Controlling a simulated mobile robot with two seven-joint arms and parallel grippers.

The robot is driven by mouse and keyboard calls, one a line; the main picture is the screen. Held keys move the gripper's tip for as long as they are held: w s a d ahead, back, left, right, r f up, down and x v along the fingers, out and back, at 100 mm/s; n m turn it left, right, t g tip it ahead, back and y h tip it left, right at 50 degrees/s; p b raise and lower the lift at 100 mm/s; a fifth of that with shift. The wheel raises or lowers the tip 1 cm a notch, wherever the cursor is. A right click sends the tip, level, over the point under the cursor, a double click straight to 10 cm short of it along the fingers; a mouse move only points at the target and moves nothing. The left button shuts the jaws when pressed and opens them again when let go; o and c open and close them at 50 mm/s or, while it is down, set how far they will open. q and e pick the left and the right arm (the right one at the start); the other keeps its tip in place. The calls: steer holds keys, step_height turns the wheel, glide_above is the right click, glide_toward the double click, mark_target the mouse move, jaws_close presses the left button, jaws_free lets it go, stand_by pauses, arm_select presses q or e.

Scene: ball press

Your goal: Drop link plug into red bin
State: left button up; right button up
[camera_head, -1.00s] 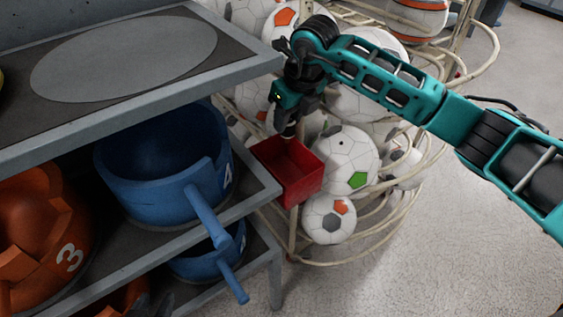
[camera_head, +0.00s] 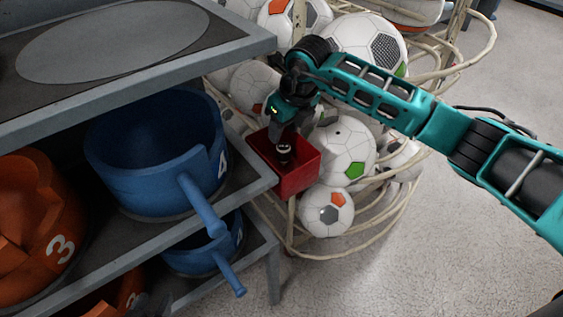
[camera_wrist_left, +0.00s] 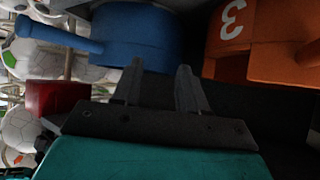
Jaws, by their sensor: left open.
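The red bin (camera_head: 300,178) hangs beside the ball rack at the middle of the head view; its red side also shows at the left of the left wrist view (camera_wrist_left: 55,97). The link plug (camera_head: 284,153), a small dark cylinder with a pale ring, is within the bin's opening, just below my right gripper (camera_head: 291,130). The right fingers look spread apart above it. I cannot tell whether the plug touches the bin floor. My left gripper (camera_wrist_left: 158,85) is open and empty, in front of the shelf. Only dark tips of it show at the head view's bottom edge (camera_head: 160,302).
A metal shelf unit (camera_head: 130,90) fills the left side, holding blue containers (camera_head: 150,165) and orange ones (camera_head: 35,225) with protruding handles. A wire rack of footballs (camera_head: 345,155) stands behind and right of the bin. Grey floor (camera_head: 430,260) is clear at the lower right.

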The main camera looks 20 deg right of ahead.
steer(key=o, duration=0.3)
steer(key=shift+o, duration=0.2)
steer(key=v, duration=1.3)
steer(key=shift+f, duration=0.1)
